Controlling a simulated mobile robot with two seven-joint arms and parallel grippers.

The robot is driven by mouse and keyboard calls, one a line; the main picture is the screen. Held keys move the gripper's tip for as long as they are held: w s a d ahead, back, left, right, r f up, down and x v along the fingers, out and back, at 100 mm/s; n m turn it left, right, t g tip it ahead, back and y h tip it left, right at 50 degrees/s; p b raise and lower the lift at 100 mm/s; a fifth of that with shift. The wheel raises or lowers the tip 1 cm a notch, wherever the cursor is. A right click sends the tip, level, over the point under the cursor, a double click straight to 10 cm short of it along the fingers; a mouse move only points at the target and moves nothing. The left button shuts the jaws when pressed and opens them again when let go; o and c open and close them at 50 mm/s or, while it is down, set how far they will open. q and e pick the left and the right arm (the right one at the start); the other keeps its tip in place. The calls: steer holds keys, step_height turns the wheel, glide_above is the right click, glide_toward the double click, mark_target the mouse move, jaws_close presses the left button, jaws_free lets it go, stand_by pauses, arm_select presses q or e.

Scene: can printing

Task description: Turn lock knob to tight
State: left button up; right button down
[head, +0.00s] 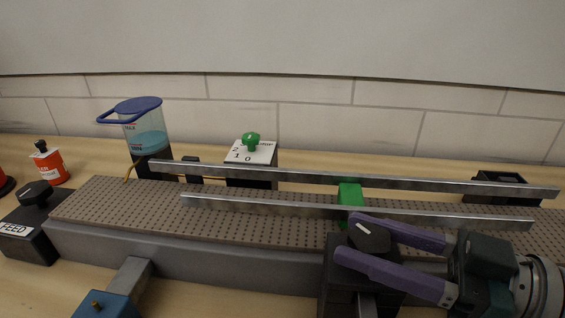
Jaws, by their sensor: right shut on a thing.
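The lock knob (371,238) is a black round knob with a white pointer line, on top of a black block (342,285) at the front edge of the conveyor. My right gripper (347,237) comes in from the right with its two purple fingers on either side of the knob. It is shut on the knob. The fingers and the gripper body hide part of the knob and block, and any marking for tight cannot be read. My left gripper is not in view.
The perforated conveyor (130,205) carries two metal rails (300,208) and a green block (350,194). A FEED box (28,238) with a black knob, a jug of blue liquid (150,140), a green knob (251,140) and a blue block (105,305) stand around it.

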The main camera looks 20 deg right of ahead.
stand_by(0.3)
steer(key=shift+c, duration=1.4)
jaws_free()
steer(key=b+v, duration=0.1)
steer(key=v, duration=0.9)
